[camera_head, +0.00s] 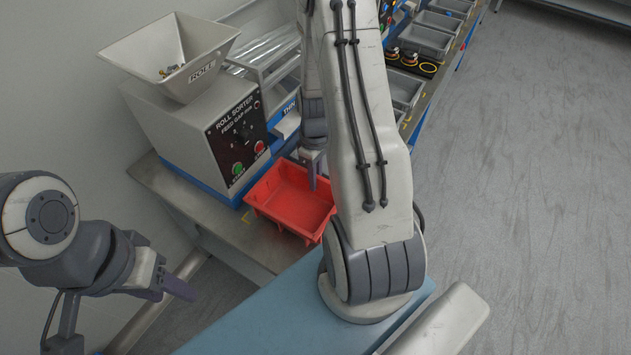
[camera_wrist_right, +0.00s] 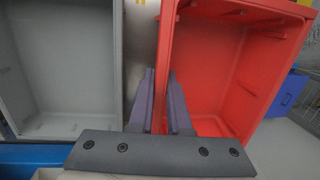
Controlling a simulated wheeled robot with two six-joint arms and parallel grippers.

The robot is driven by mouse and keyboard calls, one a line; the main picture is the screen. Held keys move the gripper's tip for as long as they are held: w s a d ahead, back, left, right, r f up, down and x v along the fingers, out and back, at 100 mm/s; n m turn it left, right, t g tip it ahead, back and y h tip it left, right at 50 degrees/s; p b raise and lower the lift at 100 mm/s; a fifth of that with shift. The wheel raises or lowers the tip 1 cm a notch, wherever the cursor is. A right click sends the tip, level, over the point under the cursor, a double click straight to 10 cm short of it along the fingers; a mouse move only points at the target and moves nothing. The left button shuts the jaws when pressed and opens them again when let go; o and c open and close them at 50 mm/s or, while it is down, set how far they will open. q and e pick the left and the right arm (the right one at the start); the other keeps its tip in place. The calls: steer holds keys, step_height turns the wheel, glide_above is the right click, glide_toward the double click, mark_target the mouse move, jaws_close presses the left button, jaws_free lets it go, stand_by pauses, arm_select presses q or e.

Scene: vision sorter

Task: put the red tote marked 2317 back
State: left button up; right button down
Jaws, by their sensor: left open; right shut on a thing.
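The red tote (camera_head: 287,203) is an open, empty-looking box on the metal bench in front of the roll sorter. It also shows in the right wrist view (camera_wrist_right: 225,60). No number is readable on it. My right gripper (camera_head: 313,178) is at the tote's far right wall. In the right wrist view its fingers (camera_wrist_right: 161,100) straddle the wall, one inside and one outside, shut on it. My right arm hides part of the bench beyond the tote. My left gripper (camera_head: 176,290) is open and empty at lower left, away from the tote.
The roll sorter (camera_head: 238,136) with its hopper (camera_head: 176,58) stands behind the tote. A grey bin (camera_wrist_right: 62,125) is beside the tote in the right wrist view. Several grey bins (camera_head: 404,88) line the bench further back. Grey floor (camera_head: 520,200) is clear at right.

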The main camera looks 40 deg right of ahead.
steer(key=shift+f, duration=0.85)
steer(key=shift+f, duration=0.2)
steer(key=c, duration=0.9)
jaws_free()
steer(key=shift+o, duration=0.2)
steer(key=shift+r, duration=0.1)
